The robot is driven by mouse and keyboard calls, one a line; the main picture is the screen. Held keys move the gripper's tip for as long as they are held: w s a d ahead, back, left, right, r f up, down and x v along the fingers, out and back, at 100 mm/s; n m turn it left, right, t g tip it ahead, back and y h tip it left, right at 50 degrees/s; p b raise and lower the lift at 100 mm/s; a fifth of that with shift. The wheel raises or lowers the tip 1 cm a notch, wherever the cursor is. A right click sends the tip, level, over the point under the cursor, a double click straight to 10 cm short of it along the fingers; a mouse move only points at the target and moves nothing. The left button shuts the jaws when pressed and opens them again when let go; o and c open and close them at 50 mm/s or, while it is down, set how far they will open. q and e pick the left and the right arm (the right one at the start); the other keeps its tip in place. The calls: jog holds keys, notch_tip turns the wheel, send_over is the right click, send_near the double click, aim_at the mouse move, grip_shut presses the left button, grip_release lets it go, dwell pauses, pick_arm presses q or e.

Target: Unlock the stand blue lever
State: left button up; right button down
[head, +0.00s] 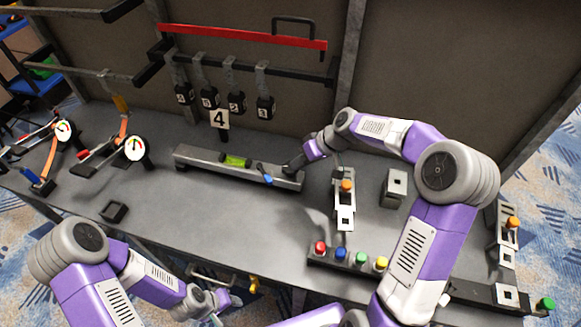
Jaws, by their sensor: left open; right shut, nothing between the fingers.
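A small blue lever (264,174) sits tilted on a long grey bar-shaped stand (206,163) in the middle of the table. A bright green piece (236,160) is on the same stand, left of the lever. My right gripper (291,167) reaches in from the right and is shut and empty. It is at the stand's right end, just right of the blue lever; I cannot tell whether it touches the stand. My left gripper (223,299) is open and empty, low in the view by the table's front edge, well away from the lever.
A row of coloured buttons (341,254) lies at the front right. Several numbered tags (219,119) hang on the back panel below a red bar (240,36). Two gauges with orange parts (130,148) stand at left. The table's front middle is clear.

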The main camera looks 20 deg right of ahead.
aim_at(264, 173)
jog(key=b+x, duration=0.1)
jog(key=x, duration=0.8)
jog(key=shift+b, duration=0.35)
jog(key=shift+a, duration=0.1)
jog(key=shift+s+a+m+t, duration=0.1)
jog(key=shift+a+m+t, duration=0.1)
jog(key=shift+m+t, duration=0.1)
